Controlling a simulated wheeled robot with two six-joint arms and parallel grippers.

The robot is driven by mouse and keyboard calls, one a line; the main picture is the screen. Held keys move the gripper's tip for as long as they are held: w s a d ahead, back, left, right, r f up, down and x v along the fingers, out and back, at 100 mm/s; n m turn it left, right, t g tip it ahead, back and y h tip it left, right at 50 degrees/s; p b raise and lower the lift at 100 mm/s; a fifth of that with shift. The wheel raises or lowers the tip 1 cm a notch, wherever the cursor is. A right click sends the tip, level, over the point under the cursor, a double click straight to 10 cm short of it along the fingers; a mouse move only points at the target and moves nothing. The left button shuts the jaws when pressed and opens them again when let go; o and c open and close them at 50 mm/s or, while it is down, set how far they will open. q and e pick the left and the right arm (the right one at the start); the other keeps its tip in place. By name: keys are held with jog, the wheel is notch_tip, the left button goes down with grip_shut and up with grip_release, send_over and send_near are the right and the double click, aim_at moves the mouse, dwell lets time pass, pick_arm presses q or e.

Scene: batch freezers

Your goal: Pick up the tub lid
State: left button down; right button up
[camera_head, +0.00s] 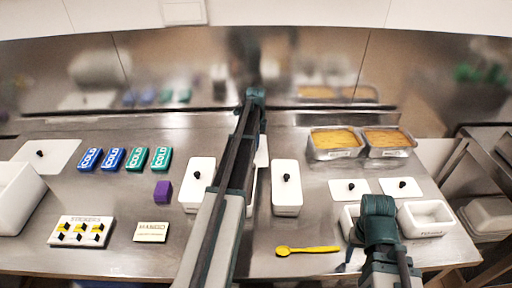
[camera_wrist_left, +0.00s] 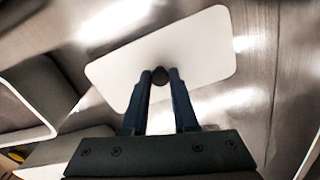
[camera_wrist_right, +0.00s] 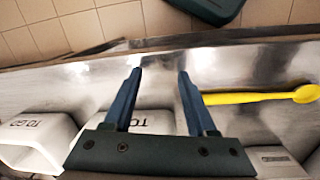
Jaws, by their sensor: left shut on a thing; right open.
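A white rectangular tub lid (camera_wrist_left: 185,55) with a black knob (camera_wrist_left: 159,76) fills the middle of the left wrist view. My left gripper (camera_wrist_left: 160,74) is shut on that knob. I cannot tell how far the lid is above the metal surface. In the head view my left arm hides the gripper and most of the lid; a white edge, apparently the lid (camera_head: 262,152), shows beside the arm. An open white tub (camera_wrist_left: 38,92) lies left of the lid in the left wrist view. My right gripper (camera_wrist_right: 160,73) is open and empty near the front right of the counter.
Lidded white tubs (camera_head: 287,188) (camera_head: 196,186) flank my left arm. Cold packs (camera_head: 113,159), a purple block (camera_head: 162,190) and a flavours board (camera_head: 82,231) are at left. A yellow spoon (camera_head: 308,250), TO GO tubs (camera_head: 427,217) and filled pans (camera_head: 335,143) are at right.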

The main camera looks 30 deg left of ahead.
notch_tip(320, 180, up, 10)
jog(key=p, duration=1)
